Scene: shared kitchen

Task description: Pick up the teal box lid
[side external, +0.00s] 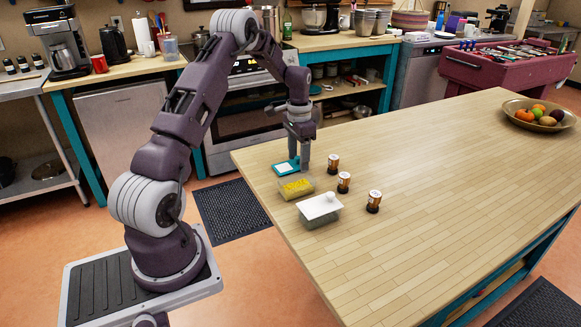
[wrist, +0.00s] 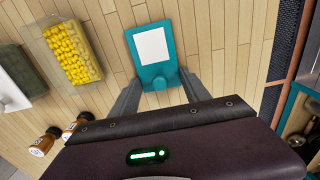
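The teal box lid (side external: 279,171) lies flat on the wooden table near its left edge. It has a white label, and in the wrist view the lid (wrist: 137,60) shows a rounded tab or knob at its near end. My gripper (side external: 299,165) points down at the lid's right end. In the wrist view my gripper (wrist: 159,78) has its fingers apart, one on each side of the near end of the lid. Nothing is held. Whether the fingers touch the lid, I cannot tell.
A clear box with yellow pieces (side external: 297,188) stands close to the lid. Small brown bottles (side external: 344,182) stand to the right. A fruit bowl (side external: 539,115) is at the far right. The middle of the table is clear.

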